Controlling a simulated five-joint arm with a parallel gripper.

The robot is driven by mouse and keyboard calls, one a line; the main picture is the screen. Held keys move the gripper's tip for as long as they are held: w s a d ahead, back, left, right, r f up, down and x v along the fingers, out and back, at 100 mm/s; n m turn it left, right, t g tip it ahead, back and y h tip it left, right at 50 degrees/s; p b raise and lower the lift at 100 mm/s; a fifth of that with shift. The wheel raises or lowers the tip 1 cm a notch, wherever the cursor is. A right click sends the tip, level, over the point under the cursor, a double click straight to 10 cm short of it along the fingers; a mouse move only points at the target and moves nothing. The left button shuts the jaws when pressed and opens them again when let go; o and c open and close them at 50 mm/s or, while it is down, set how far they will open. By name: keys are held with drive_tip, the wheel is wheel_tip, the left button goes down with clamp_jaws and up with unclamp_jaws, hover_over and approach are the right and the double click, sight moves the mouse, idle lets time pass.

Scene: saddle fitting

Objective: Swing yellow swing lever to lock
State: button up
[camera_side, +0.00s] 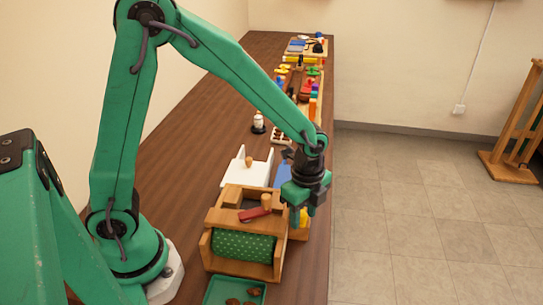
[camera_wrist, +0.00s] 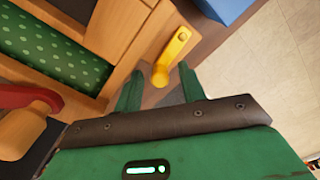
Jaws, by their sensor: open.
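The yellow swing lever (camera_wrist: 172,55) is on the side of the wooden frame (camera_side: 205,243), with a round pivot at one end and a rounded knob at the other. In the side view a bit of yellow (camera_side: 303,217) shows just below my gripper (camera_side: 304,210). In the wrist view my gripper (camera_wrist: 160,84) is open and empty. The lever's knob end lies just beyond and between the two green fingertips, and I cannot tell whether they touch it. A green dotted roll (camera_side: 243,245) lies in the frame and also shows in the wrist view (camera_wrist: 55,42).
A red lever (camera_side: 254,214) with a wooden knob sits on top of the frame, close to my gripper. A green tray (camera_side: 208,298) with brown pieces is in front. A white board (camera_side: 238,172) and several toys stand behind. The table edge is close on the right.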

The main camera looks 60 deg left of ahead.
sight(305, 216)
drive_tip(key=shift+r, duration=0.15)
drive_tip(key=shift+r, duration=3.8)
drive_tip(key=n, duration=0.7)
drive_tip(key=shift+d+r, duration=0.1)
drive_tip(key=n, duration=0.7)
drive_tip(key=shift+d+r, duration=0.1)
drive_tip(key=shift+a+f, duration=0.2)
drive_tip(key=shift+f, duration=3.75)
